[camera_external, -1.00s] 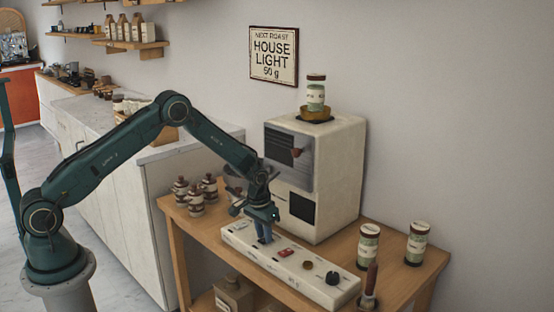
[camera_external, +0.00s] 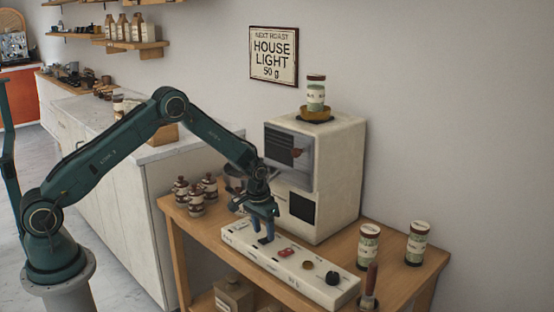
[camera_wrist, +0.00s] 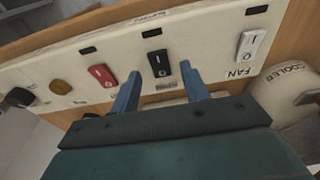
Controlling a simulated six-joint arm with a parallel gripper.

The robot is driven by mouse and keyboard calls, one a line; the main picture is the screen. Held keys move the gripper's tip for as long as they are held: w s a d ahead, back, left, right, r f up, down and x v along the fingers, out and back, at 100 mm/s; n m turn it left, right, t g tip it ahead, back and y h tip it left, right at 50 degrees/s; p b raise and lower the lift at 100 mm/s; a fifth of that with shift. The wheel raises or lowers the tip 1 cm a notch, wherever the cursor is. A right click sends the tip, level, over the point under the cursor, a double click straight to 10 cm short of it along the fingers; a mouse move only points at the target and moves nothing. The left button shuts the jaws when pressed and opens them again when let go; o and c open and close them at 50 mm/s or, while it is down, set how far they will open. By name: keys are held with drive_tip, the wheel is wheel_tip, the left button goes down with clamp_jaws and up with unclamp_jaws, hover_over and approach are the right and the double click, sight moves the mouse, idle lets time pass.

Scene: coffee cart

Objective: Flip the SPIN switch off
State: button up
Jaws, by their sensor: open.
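The long cream control panel (camera_external: 318,284) lies on the wooden cart in front of the roaster. In the wrist view, a black rocker switch (camera_wrist: 158,63) sits on the panel between a red switch (camera_wrist: 101,75) and a white switch (camera_wrist: 247,46) marked FAN. A label beyond the black switch looks like SPIN, but is hard to read. My gripper (camera_wrist: 160,78) is open, with one blue finger on each side of the black switch in the picture. Nothing is held. In the external view my gripper (camera_external: 263,222) is over the left half of the panel; contact cannot be told.
The cream roaster (camera_external: 342,190) stands just behind the panel. Jars (camera_external: 368,245) stand at the right, and several small jars (camera_external: 196,204) at the left. A dark knob (camera_external: 332,278) and a wooden-handled tool (camera_external: 370,285) are near the panel's right end.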

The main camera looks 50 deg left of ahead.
wheel_tip(320, 180, up, 12)
drive_tip(key=s, duration=0.1)
drive_tip(key=shift+s, duration=0.3)
drive_tip(key=shift+r, duration=0.15)
drive_tip(key=s+a+r+t, duration=0.1)
drive_tip(key=s+a+r, duration=0.2)
drive_tip(key=s+r, duration=0.55)
drive_tip(key=s+a+r+t, duration=0.1)
drive_tip(key=s+a+r, duration=0.1)
drive_tip(key=s+r, duration=0.65)
drive_tip(key=s+a+r+t, duration=0.1)
drive_tip(key=s, duration=0.9)
drive_tip(key=s+a+r+t, duration=0.1)
drive_tip(key=s+a+r, duration=0.1)
drive_tip(key=s, duration=0.8)
drive_tip(key=shift+s, duration=0.15)
